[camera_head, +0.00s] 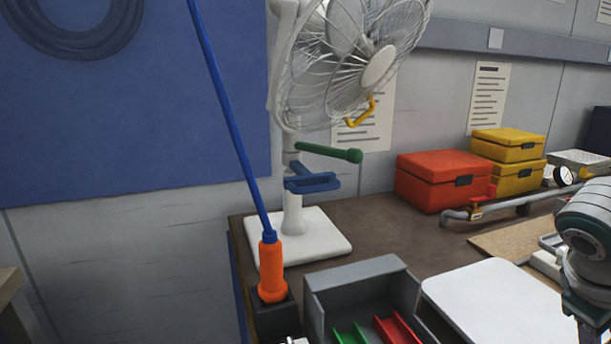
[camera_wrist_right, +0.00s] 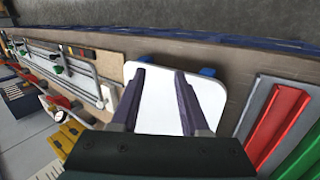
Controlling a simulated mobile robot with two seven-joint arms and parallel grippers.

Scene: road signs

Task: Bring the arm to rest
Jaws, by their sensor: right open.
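My right arm comes in at the right edge of the head view, and its gripper (camera_head: 592,318) is partly cut off by the frame. In the right wrist view the two dark fingers of this gripper (camera_wrist_right: 160,76) stand apart with nothing between them. They show over a white board (camera_wrist_right: 208,98) that lies flat on the brown bench. The white board (camera_head: 490,290) also shows in the head view, left of the gripper. I cannot tell the exact height of the gripper above the bench. My left gripper does not clearly show.
A grey bin (camera_head: 365,272) with red and green pieces stands left of the board. An orange-handled blue rod (camera_head: 271,272) stands upright beside it. A white fan (camera_head: 292,222) stands behind. A red case (camera_head: 442,180), yellow cases (camera_head: 507,146) and a pipe (camera_head: 510,205) occupy the back right.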

